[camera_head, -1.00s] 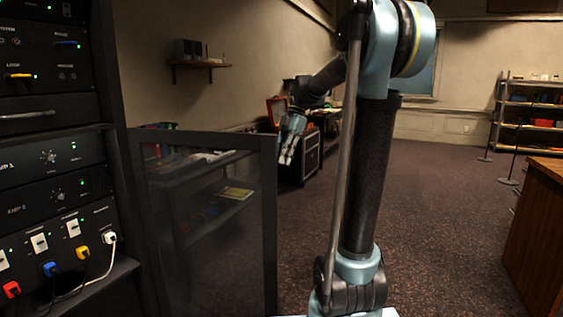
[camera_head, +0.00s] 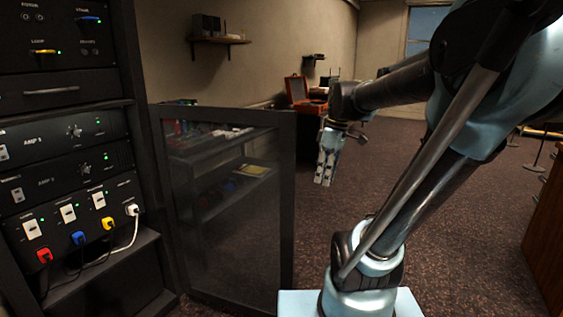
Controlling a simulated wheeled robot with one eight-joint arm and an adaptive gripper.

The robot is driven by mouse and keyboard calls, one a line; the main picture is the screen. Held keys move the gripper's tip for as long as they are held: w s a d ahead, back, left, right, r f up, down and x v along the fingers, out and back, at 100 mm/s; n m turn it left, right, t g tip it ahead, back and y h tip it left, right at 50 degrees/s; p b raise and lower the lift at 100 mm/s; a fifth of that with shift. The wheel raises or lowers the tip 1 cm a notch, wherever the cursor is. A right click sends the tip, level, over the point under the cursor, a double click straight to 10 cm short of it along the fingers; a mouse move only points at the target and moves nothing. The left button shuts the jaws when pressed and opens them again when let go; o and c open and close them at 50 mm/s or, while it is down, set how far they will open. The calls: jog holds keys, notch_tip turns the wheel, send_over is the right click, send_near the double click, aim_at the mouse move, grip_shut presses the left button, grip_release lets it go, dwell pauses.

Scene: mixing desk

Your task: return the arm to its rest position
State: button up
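My arm rises from its light blue base at the bottom right, leans to the right, and reaches back left along its dark upper links. My gripper (camera_head: 325,178) hangs at the arm's end near the middle of the view, with its fingers pointing down. It is in the air over the carpet, just right of the rack's open glass door (camera_head: 235,215). The fingers look close together, but they are too small to tell whether they are open or shut. I see nothing in them.
An equipment rack (camera_head: 65,165) with amplifiers and coloured plugs stands at the left, its door swung out. Behind are a shelf unit (camera_head: 215,200), a red open case (camera_head: 303,92) and a wall shelf (camera_head: 220,41). A wooden desk (camera_head: 545,230) edges the right. Carpet (camera_head: 440,270) is clear between.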

jog(key=s+d+f+m+t+h, duration=0.1)
jog(key=s+d+f+m, duration=0.4)
jog(key=s+f+m, duration=0.5)
notch_tip(320, 180, down, 4)
jog(key=shift+s+d+m+t+h, duration=0.2)
jog(key=shift+m+t+h, duration=0.3)
jog(key=shift+m, duration=0.5)
jog(key=shift+d, duration=0.1)
